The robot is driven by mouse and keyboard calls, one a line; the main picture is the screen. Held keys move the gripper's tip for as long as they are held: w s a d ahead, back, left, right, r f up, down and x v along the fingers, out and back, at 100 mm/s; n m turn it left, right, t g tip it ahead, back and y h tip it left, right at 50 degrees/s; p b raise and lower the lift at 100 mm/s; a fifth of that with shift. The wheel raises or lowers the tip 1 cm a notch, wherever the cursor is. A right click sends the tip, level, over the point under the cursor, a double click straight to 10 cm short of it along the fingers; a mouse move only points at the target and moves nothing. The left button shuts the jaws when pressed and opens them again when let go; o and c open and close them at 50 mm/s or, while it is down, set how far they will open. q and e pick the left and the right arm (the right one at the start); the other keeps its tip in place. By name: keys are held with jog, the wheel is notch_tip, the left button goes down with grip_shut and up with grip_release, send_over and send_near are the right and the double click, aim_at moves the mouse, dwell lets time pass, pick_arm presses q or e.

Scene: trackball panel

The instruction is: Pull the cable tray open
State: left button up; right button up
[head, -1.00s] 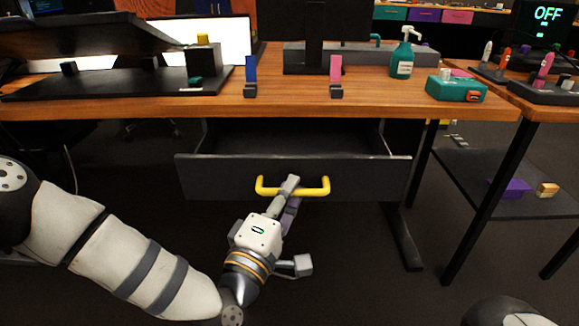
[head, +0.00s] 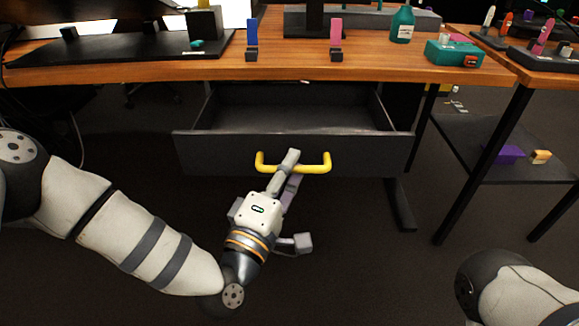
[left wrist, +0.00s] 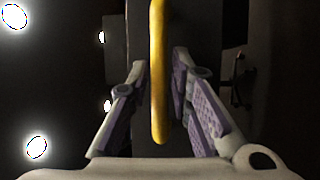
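The cable tray (head: 225,151) is a dark drawer under the wooden desk. It stands partly pulled out, and its empty-looking inside shows behind the front panel. A yellow bar handle (head: 318,168) is fixed to its front and also runs between the fingers in the left wrist view (left wrist: 158,75). The fingers also show on both sides of the bar in the left wrist view (left wrist: 159,88). My right gripper is out of view.
The desk top (head: 290,72) lies above the tray, with blue (head: 251,35) and pink (head: 336,33) upright pieces near its edge. A green box (head: 455,52) sits at right. A desk leg (head: 401,205) stands right of the tray. The floor in front looks clear.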

pick_arm(q)
jog(key=v, duration=1.2)
